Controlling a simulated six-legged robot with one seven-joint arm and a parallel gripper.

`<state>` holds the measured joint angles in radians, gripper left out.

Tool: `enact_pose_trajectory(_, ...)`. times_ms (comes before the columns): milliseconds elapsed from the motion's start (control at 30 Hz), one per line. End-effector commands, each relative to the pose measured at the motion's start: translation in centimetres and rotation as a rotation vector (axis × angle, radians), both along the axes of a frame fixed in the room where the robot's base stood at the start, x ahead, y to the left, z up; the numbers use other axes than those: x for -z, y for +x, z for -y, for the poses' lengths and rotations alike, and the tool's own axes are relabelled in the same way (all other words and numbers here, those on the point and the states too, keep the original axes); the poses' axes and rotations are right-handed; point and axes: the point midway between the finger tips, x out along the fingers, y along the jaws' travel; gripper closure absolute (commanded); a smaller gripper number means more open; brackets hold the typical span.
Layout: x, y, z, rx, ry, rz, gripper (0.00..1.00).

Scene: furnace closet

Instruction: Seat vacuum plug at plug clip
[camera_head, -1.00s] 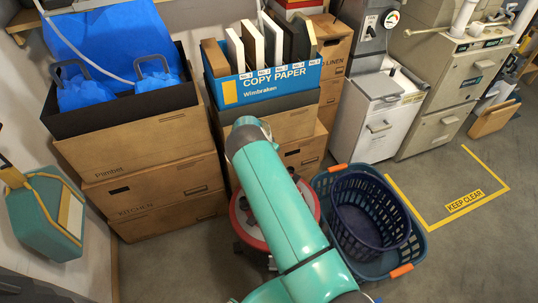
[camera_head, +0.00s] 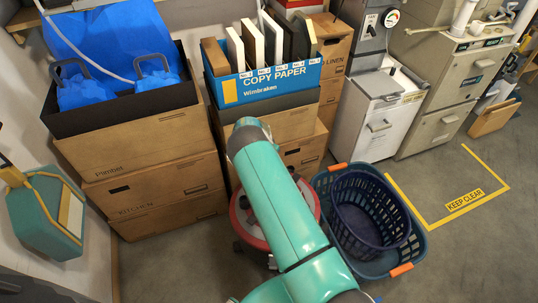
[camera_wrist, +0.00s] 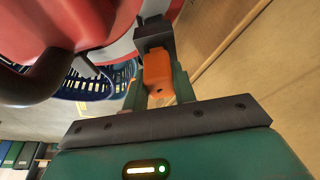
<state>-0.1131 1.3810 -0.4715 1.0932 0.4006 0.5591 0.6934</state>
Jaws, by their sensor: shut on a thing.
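The vacuum (camera_head: 246,222) is a red, round canister on the floor, partly hidden behind my teal arm in the head view. In the wrist view its red body (camera_wrist: 50,22) and grey rim fill the upper left. My gripper (camera_wrist: 158,78) is shut on the orange vacuum plug (camera_wrist: 157,72), which sits between the two green fingers. A dark grey block, apparently the plug clip (camera_wrist: 154,37), is directly beyond the plug against the vacuum's side. The plug's far end meets or overlaps this block in the picture; I cannot tell whether it is inside. The head view hides my gripper.
A teal laundry basket (camera_head: 410,250) with a dark blue one (camera_head: 372,215) inside stands right of the vacuum. Stacked cardboard boxes (camera_head: 165,185) rise behind and left. Clear floor lies around the yellow KEEP CLEAR marking (camera_head: 464,201).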

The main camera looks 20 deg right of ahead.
Motion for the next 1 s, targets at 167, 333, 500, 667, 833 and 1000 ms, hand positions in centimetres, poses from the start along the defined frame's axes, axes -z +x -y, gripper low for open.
enact_pose_trajectory(167,0.4,0.0,0.0,0.000,0.000,0.000,1.00)
enact_pose_trajectory(333,0.7,0.0,0.0,0.000,0.000,0.001,1.00)
enact_pose_trajectory(500,1.2,0.0,0.0,0.000,0.001,0.001,1.00)
enact_pose_trajectory(667,1.4,0.0,0.0,0.000,0.000,0.000,0.69)
enact_pose_trajectory(833,1.4,0.0,0.0,0.000,0.000,0.000,0.48)
enact_pose_trajectory(1000,1.4,0.0,0.0,0.000,0.000,0.000,0.48)
